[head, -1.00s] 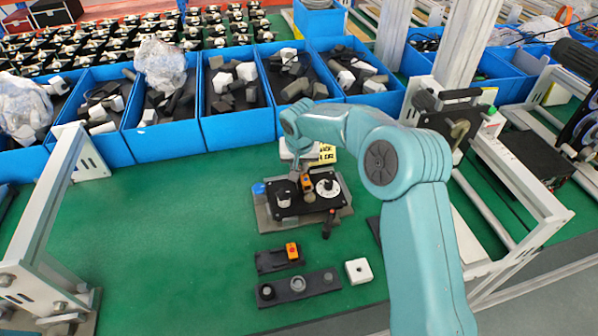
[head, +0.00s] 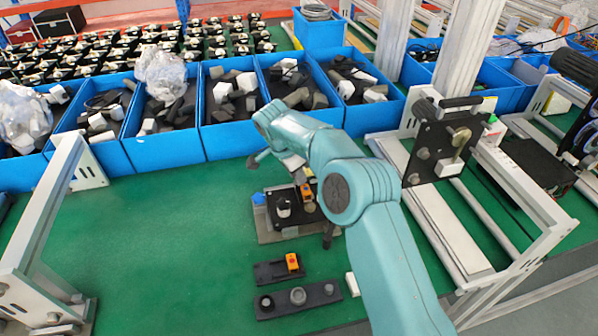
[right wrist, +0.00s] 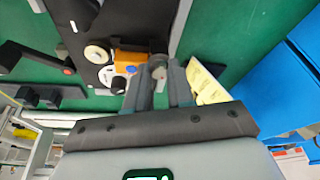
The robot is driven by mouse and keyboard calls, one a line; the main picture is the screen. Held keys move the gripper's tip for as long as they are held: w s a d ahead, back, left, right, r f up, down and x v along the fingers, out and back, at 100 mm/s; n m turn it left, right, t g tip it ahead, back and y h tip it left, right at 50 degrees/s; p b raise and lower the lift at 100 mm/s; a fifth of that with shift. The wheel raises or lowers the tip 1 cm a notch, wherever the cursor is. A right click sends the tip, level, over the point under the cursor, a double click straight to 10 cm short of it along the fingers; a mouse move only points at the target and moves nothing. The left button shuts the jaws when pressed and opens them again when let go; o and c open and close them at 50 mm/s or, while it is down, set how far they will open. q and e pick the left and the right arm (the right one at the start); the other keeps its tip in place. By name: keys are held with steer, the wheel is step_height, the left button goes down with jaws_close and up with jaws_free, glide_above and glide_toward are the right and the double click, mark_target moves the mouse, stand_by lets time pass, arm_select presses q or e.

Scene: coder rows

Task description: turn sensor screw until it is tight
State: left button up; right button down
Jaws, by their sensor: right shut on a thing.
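An orange sensor (head: 307,193) sits on a black fixture plate (head: 296,220) on the green table. The sensor also shows in the right wrist view (right wrist: 128,61), beside a round white dial (right wrist: 96,55). My right gripper (head: 299,177) is at the far side of the sensor, partly hidden by its own arm. In the right wrist view my right gripper (right wrist: 159,78) is shut on a small grey screw (right wrist: 158,66) next to the sensor's end. The screw's thread and seat are hidden, so its depth cannot be told. My left gripper is not in view.
A second orange sensor (head: 292,262) lies on a black holder in front. A black strip (head: 318,294) with round knobs is nearer. A yellow sheet (right wrist: 206,84) lies close beside the gripper. Blue bins (head: 170,148) line the back.

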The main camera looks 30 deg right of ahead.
steer(key=m+p, duration=0.2)
steer(key=p, duration=0.1)
steer(key=m+g+p, duration=0.1)
steer(key=m+p, duration=0.2)
steer(key=shift+w+r+g, duration=0.15)
steer(key=shift+r+g, duration=0.05)
steer(key=shift+g, duration=0.1)
steer(key=c, duration=1.1)
jaws_free()
steer(key=shift+f+m, duration=0.3)
steer(key=shift+r+p, duration=1.7)
steer(key=shift+r, duration=0.95)
steer(key=shift+f, duration=0.1)
